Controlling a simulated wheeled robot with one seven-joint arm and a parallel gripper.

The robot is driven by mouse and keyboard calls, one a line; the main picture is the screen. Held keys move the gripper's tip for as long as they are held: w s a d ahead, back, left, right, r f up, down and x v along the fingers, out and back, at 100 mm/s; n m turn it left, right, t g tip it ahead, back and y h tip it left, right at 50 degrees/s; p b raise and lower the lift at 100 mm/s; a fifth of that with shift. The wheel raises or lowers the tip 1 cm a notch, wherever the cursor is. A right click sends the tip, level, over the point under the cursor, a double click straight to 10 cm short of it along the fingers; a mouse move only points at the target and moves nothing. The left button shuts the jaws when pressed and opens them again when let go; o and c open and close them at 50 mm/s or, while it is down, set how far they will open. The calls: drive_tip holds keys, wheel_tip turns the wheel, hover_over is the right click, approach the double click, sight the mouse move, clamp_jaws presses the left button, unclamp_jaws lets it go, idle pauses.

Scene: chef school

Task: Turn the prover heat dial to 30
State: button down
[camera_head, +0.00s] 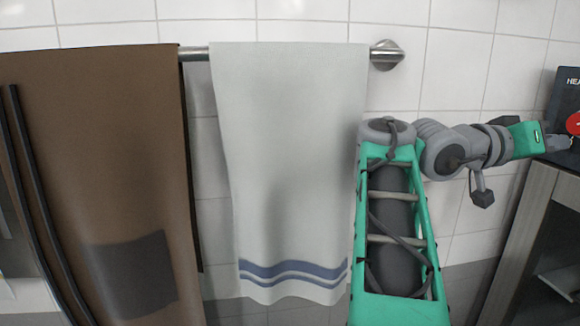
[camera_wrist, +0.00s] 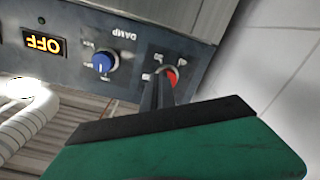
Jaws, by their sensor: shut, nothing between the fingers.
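The red heat dial (camera_head: 574,123) is on a dark panel (camera_head: 563,90) at the right edge of the head view, cut off by the frame, under lettering that starts "HEA". In the wrist view the red dial (camera_wrist: 172,76) is partly hidden behind my fingers. My gripper (camera_head: 562,143) is shut and empty, with its tips at the dial's lower left in the head view. In the wrist view my gripper (camera_wrist: 160,88) points at the dial. I cannot tell whether the tips touch it. The dial's setting is not readable.
A blue dial (camera_wrist: 103,62) marked DAMP and a display reading OFF (camera_wrist: 43,46) share the panel. A white ribbed hose (camera_wrist: 32,128) is at the wrist view's left. A brown apron (camera_head: 100,150) and white towel (camera_head: 290,150) hang on a rail (camera_head: 196,54).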

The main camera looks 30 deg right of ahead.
sight(573, 123)
drive_tip(key=p+x, duration=0.1)
drive_tip(key=x, duration=0.6)
drive_tip(key=shift+r, duration=0.35)
drive_tip(key=shift+s+r+p, duration=0.1)
drive_tip(key=shift+p, duration=0.25)
